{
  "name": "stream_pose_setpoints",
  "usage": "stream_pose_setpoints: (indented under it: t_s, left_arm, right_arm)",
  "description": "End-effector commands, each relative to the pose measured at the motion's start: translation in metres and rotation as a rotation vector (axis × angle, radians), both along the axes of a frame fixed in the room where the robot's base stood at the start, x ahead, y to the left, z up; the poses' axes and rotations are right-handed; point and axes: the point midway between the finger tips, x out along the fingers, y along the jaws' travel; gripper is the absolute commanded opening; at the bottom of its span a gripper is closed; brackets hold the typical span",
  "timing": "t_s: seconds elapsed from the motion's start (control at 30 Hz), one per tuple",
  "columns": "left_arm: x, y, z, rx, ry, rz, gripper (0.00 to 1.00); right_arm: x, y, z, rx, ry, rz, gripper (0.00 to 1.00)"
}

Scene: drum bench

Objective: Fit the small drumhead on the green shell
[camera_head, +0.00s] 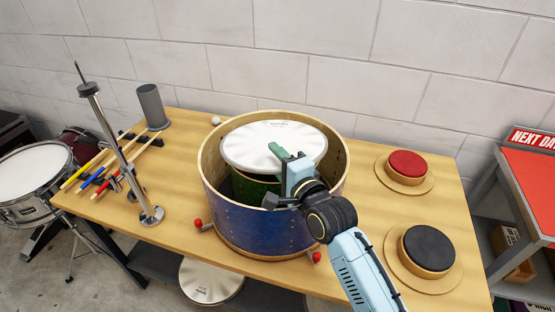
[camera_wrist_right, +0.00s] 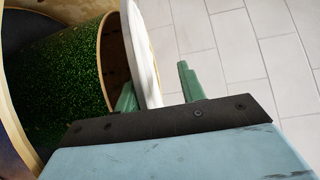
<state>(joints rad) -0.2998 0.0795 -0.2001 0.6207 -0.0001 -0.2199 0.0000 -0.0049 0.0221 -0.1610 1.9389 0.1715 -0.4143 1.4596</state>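The small white drumhead (camera_head: 250,148) lies over the green shell (camera_head: 246,188), which stands inside the large blue shell (camera_head: 250,225). In the right wrist view the drumhead (camera_wrist_right: 147,52) is apart from the near rim of the green shell (camera_wrist_right: 65,70), with a dark gap showing the shell's inside. Contact at the far side cannot be told. My right gripper (camera_head: 286,156) is at the drumhead's near right edge. Its fingers (camera_wrist_right: 156,80) are open, one on each side of the drumhead's edge, with clear space before the outer finger. My left gripper is out of view.
A metal stand (camera_head: 120,150), a grey cylinder (camera_head: 152,106) and several drumsticks (camera_head: 95,172) are on the left of the bench (camera_head: 400,195). Red (camera_head: 407,163) and black (camera_head: 430,247) round pads are on the right. Red-tipped pieces (camera_head: 316,257) are beside the blue shell's base.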

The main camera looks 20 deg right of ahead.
Motion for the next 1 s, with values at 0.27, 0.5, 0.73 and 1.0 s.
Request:
stream_pose_setpoints:
  t_s: [0.27, 0.5, 0.73, 1.0]
  left_arm:
    - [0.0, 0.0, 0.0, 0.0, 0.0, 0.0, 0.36]
    - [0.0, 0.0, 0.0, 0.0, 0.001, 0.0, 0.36]
    - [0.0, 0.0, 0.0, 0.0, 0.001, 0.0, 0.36]
    - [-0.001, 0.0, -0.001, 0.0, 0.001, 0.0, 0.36]
  right_arm:
    - [0.0, 0.0, 0.0, 0.0, 0.0, 0.0, 0.5]
    - [0.0, 0.0, 0.0, 0.0, 0.0, 0.0, 0.72]
    - [-0.001, 0.0, -0.001, 0.001, 0.002, 0.0, 0.72]
    - [-0.036, -0.008, 0.0, -0.001, 0.003, 0.0, 0.72]
